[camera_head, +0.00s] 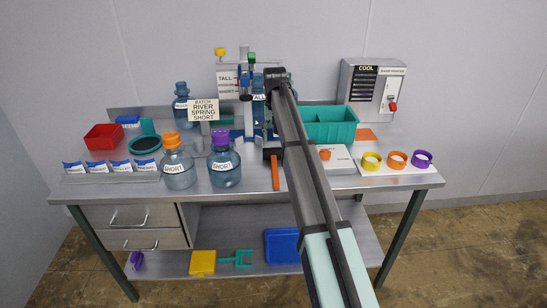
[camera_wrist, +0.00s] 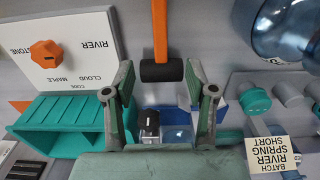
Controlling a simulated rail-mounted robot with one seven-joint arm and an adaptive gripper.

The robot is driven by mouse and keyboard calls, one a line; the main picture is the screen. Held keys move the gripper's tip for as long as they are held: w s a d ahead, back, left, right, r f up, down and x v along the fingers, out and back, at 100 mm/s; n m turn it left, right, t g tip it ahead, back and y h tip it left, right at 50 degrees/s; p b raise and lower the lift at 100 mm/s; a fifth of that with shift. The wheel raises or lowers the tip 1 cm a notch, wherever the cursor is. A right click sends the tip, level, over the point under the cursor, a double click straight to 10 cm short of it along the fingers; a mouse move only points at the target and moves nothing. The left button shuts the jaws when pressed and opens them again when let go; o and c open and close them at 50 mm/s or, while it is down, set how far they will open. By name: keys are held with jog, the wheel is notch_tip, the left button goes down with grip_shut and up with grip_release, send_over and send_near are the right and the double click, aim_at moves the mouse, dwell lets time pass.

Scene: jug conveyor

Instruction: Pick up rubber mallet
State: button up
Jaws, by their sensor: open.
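The rubber mallet has an orange handle and a black head. In the head view its handle (camera_head: 275,172) lies near the bench's front edge, with the head end close beside my arm. In the wrist view the black head (camera_wrist: 161,70) shows between my fingertips, and the orange handle (camera_wrist: 160,28) runs up out of the picture. My gripper (camera_wrist: 159,75) is open, with one finger on each side of the head. I see no contact, and the height gap is hard to judge. In the head view my arm hides the gripper.
A teal bin (camera_head: 330,125) and a white selector panel with an orange knob (camera_wrist: 46,54) are close by. Two blue jugs marked SHORT (camera_head: 225,170) stand left of the mallet. Coloured rings (camera_head: 397,160) sit at the right. A batch sign (camera_wrist: 270,153) stands near the gripper.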

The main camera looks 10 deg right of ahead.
jog(key=p, duration=0.3)
send_near(275, 165)
notch_tip(275, 165, down, 5)
jog(key=shift+f, duration=0.1)
jog(key=shift+s+a+f+p, duration=0.1)
jog(key=shift+f+p, duration=0.5)
jog(key=shift+f, duration=0.7)
jog(key=shift+s+f+p, duration=0.1)
jog(key=shift+f+p, duration=0.45)
jog(key=shift+f, duration=0.7)
grip_shut()
